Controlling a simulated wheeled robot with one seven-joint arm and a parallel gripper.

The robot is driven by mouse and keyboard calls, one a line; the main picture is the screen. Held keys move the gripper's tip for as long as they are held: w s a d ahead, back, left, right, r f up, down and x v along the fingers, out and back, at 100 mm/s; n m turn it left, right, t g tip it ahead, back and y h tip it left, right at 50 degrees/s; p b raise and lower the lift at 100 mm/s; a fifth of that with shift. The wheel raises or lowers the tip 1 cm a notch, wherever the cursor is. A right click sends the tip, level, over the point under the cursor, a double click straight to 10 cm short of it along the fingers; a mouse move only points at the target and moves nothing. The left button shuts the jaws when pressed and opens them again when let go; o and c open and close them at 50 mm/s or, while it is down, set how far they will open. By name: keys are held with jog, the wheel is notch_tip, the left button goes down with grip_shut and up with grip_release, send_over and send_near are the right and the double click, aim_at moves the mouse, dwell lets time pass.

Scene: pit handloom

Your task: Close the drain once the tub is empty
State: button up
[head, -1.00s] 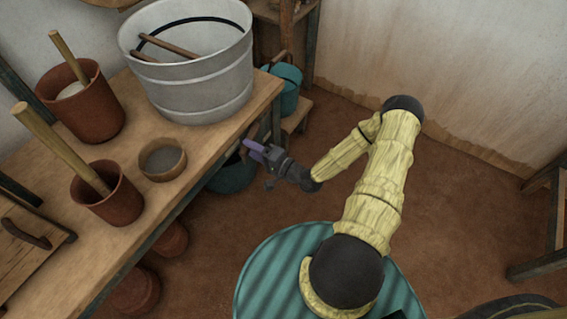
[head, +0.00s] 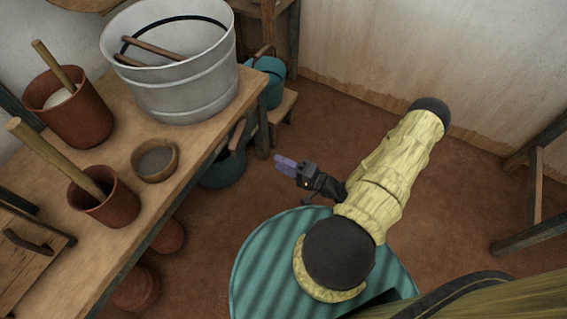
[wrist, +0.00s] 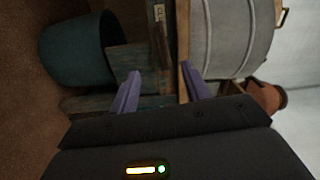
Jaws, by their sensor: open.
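A large grey metal tub (head: 185,85) stands on the wooden bench, with wooden sticks and a dark line inside it. I cannot tell whether it holds liquid. The tub's ribbed side also shows at the upper right of the wrist view (wrist: 238,38). No drain can be clearly made out; a small lettered plate (wrist: 158,22) shows beside the bench edge. My gripper (head: 284,164) is open and empty, with purple fingers, over the floor to the right of the bench. Its fingers frame the bench's side in the wrist view (wrist: 162,90), apart from the tub.
A dark teal bucket (head: 222,172) stands below the bench edge; another teal bucket (head: 266,78) is behind. Clay pots with sticks (head: 110,207) and a round bowl (head: 155,160) are on the bench (head: 60,180).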

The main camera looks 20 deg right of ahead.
jog(key=shift+w, duration=0.1)
jog(key=c, duration=0.6)
jog(key=shift+w+a+r+m+p, duration=0.15)
jog(key=shift+w+m+p, duration=0.05)
jog(key=shift+m+p, duration=0.25)
jog(key=c, duration=0.3)
jog(key=m+p, duration=0.1)
jog(key=w+a+m+g+h+p, duration=0.1)
jog(key=m, duration=0.1)
jog(key=w+m+g+h+p, duration=0.1)
jog(key=m, duration=0.1)
jog(key=shift+w+a+r+m, duration=0.15)
jog(key=shift+a+r+m, duration=0.15)
jog(key=shift+r, duration=0.1)
grip_shut()
jog(key=m+g+h+p, duration=0.1)
jog(key=m, duration=0.3)
jog(key=w+a+m+g+h+p, duration=0.1)
jog(key=m+h+p, duration=0.1)
jog(key=m, duration=0.1)
jog(key=m+g+h+p, duration=0.1)
jog(key=m+p, duration=0.1)
jog(key=m, duration=0.2)
jog(key=shift+w+a+r+m+g, duration=0.15)
jog(key=shift+a+r+m+g, duration=0.15)
jog(key=shift+a+r+m, duration=0.05)
